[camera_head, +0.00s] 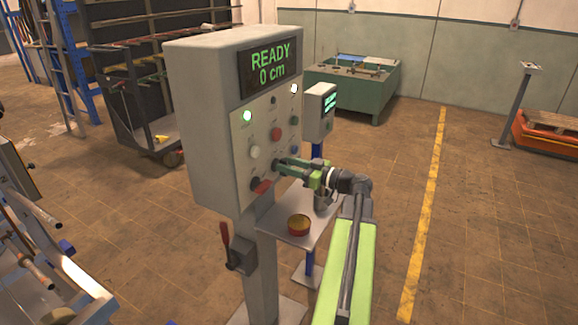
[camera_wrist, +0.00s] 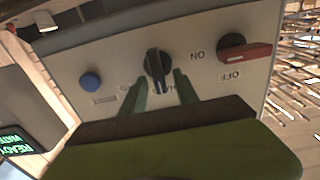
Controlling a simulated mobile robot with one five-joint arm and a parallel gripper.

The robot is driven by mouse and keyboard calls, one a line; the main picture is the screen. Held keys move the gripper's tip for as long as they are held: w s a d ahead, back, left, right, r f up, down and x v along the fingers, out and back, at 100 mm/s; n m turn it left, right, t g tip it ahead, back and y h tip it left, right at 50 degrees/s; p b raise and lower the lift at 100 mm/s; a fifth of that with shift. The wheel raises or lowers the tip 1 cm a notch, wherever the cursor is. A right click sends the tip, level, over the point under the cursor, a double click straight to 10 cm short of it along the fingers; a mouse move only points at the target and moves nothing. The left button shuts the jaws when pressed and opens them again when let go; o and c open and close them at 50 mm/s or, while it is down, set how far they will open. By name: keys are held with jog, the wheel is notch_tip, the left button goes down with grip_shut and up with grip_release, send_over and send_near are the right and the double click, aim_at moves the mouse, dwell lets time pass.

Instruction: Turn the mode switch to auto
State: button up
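The mode switch is a black rotary knob (camera_wrist: 157,66) on the grey panel of the control cabinet (camera_head: 207,120). Its pointer runs nearly straight up and down in the wrist view. Labels beside it are partly hidden by my fingers and cannot be fully read. My gripper (camera_head: 279,164) reaches the lower part of the panel. In the wrist view its two green fingers (camera_wrist: 162,80) stand on either side of the knob, with gaps visible, so it is open around it. Contact cannot be told. In the head view the fingers hide the knob.
A red handle (camera_wrist: 245,51) marked ON and OFF and a blue button (camera_wrist: 91,81) flank the knob. The cabinet display (camera_head: 269,67) reads READY 0 cm. A small shelf (camera_head: 300,233) with a round tin (camera_head: 299,225) lies below my gripper.

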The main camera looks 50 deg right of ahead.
jog(key=shift+c, duration=0.3)
grip_shut()
jog(key=m, duration=0.8)
jog(key=d+m, duration=0.1)
jog(key=m, duration=0.2)
jog(key=shift+w+d+f+m+b, duration=0.1)
jog(key=shift+w+f+m+b, duration=0.05)
jog(key=shift+f+m+b, duration=0.25)
dwell(0.5)
jog(key=shift+o, duration=0.3)
grip_release()
